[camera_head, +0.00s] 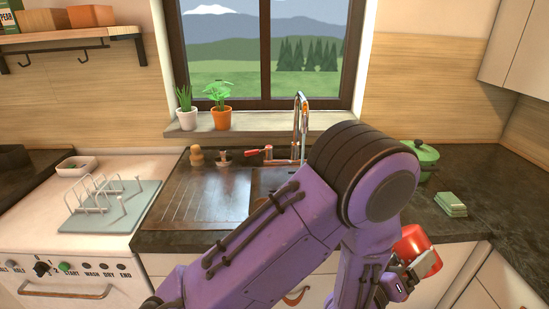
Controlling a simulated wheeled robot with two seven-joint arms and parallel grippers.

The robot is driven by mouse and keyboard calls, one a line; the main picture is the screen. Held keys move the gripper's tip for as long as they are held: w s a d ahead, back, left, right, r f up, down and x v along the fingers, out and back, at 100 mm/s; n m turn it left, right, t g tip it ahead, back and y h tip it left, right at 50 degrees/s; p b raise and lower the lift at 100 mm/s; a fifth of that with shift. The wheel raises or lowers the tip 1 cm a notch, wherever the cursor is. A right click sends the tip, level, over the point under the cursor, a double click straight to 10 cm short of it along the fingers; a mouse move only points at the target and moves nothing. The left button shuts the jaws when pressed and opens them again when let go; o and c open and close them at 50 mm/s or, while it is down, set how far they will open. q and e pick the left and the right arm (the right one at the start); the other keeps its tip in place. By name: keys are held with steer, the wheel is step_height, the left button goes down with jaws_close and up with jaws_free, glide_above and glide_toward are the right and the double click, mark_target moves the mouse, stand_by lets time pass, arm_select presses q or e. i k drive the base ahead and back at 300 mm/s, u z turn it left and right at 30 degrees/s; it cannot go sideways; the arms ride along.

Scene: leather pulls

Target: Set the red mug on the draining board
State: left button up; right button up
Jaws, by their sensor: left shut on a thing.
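The red mug (413,243) is at the lower right, in front of the counter's front edge. My left gripper (405,272) is shut on it; the fingers and part of the mug are partly hidden, so the exact grip is unclear. The draining board (200,200) is the dark grooved surface left of the sink basin, and its visible part is bare. My left arm crosses the middle of the view and covers much of the sink. My right gripper is not in view.
A tap (301,125) rises behind the sink. A dish rack (105,195) is at left. A green pot (424,155) and green sponges (451,204) are on the right counter.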

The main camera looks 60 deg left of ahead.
mark_target(202, 194)
steer(key=z, duration=1.65)
steer(key=k, duration=1.5)
steer(key=u, duration=2.55)
steer(key=i, duration=0.5)
steer(key=z, duration=0.05)
